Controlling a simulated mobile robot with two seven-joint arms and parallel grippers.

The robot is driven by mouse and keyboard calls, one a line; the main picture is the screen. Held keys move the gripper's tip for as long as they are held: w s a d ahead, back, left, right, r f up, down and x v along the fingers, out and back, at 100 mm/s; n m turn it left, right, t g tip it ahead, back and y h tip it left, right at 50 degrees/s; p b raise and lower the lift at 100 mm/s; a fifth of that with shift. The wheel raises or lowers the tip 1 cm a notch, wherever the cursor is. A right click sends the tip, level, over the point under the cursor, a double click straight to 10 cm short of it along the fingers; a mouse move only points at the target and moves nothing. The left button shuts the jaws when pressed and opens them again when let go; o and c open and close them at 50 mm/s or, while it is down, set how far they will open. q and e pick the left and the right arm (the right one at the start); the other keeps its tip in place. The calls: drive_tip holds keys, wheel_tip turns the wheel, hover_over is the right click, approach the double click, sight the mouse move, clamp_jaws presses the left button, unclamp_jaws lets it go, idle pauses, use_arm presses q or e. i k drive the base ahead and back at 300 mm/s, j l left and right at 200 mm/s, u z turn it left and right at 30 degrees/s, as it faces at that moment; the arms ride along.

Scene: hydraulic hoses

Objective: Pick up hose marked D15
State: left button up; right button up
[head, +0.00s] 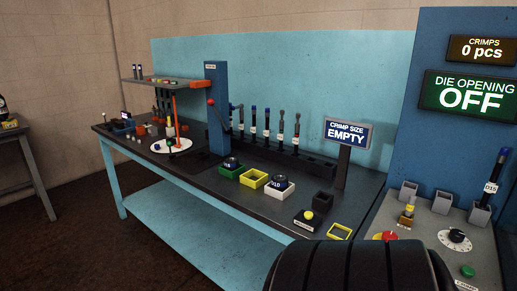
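The hose marked D15 (490,187) stands in a grey square holder at the far right of the head view. It is black with a blue top end and a white D15 label, and it leans slightly to the right. Its lower end is hidden inside the holder (477,214). Neither of my grippers is in view, and nothing touches the hose.
Two more grey holders (442,202) stand left of the hose. A dial (454,239), a red button (386,235) and a green button (467,271) are in front. A large dark ribbed cylinder (350,268) fills the bottom. The long bench (225,187) holds several hoses and bins.

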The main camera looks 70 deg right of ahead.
sight(490, 187)
drive_tip(key=z, duration=0.4)
drive_tip(key=i+z, duration=0.1)
drive_tip(key=z, duration=0.25)
drive_tip(key=j+z, duration=0.1)
drive_tip(key=z, duration=0.3)
drive_tip(key=i+z, duration=0.1)
drive_tip(key=z, duration=1.95)
